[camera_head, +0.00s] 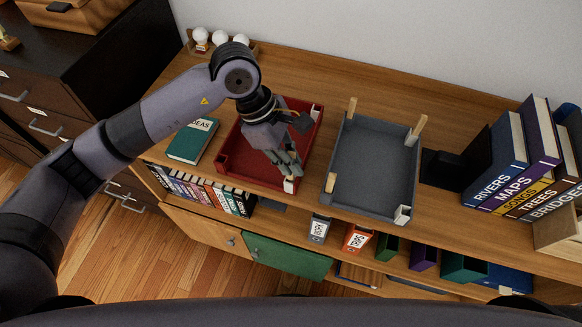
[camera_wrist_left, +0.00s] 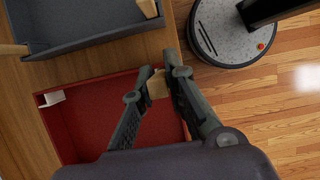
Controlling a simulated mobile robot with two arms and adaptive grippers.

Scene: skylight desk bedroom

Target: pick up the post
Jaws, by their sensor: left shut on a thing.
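A short light-wood post (camera_wrist_left: 157,85) is between the fingers of my left gripper (camera_wrist_left: 160,76) in the left wrist view. My left gripper (camera_head: 289,164) is shut on it, over the front right corner of the red tray (camera_head: 229,160). In the head view the fingers mostly hide the post. A white corner piece (camera_head: 289,185) shows just below the fingertips; I cannot tell whether the post touches it. Similar wooden posts stand upright on the grey tray (camera_head: 370,165), at its back left (camera_head: 351,106), back right (camera_head: 418,129) and front left (camera_head: 331,181) corners. My right gripper is not in view.
The trays sit side by side on a wooden shelf unit (camera_head: 450,115). A green book (camera_head: 193,140) lies left of the red tray. Large upright books (camera_head: 515,165) and a black bookend (camera_head: 447,170) stand at the right. White bulbs (camera_head: 200,38) stand at the back left.

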